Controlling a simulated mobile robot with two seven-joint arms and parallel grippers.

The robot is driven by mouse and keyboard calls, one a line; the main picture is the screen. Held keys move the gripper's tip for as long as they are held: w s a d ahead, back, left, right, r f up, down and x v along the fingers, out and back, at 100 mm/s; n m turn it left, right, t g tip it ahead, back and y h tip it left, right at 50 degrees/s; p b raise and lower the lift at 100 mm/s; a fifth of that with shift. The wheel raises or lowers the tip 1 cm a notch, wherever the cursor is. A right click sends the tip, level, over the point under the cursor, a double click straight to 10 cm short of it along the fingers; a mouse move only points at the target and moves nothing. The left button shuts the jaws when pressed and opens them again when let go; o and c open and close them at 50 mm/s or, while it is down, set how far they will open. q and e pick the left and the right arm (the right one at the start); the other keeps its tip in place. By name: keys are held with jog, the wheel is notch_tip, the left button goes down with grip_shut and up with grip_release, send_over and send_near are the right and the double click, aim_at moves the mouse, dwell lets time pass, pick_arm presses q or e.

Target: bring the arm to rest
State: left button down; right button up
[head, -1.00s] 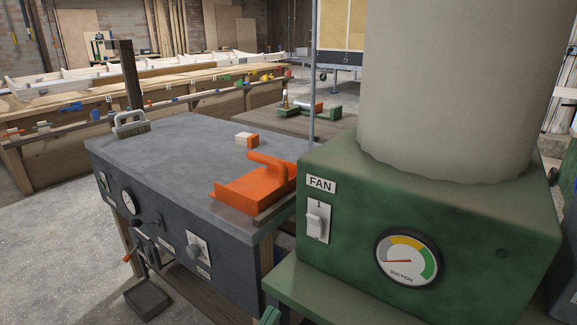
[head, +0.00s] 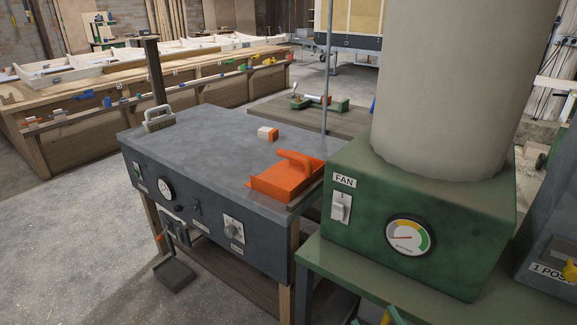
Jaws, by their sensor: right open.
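My left gripper is not in view.
A thick pale duct (head: 430,90) rises from the fan unit. A grey bin (head: 550,265) stands right. Floor at left is clear.

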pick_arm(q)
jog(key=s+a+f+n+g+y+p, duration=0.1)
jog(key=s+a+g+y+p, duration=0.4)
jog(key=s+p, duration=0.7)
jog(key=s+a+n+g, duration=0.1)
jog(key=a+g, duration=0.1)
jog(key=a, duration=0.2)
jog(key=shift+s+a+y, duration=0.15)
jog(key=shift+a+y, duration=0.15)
pick_arm(e)
jog(key=s+d+f+m+g+h, duration=0.1)
jog(key=s+f+m+g+h, duration=0.2)
jog(key=s+f+g, duration=0.6)
notch_tip(320, 180, down, 3)
jog(key=shift+s+d+r, duration=0.1)
jog(key=shift+s+d, duration=0.2)
jog(key=shift+d, duration=0.1)
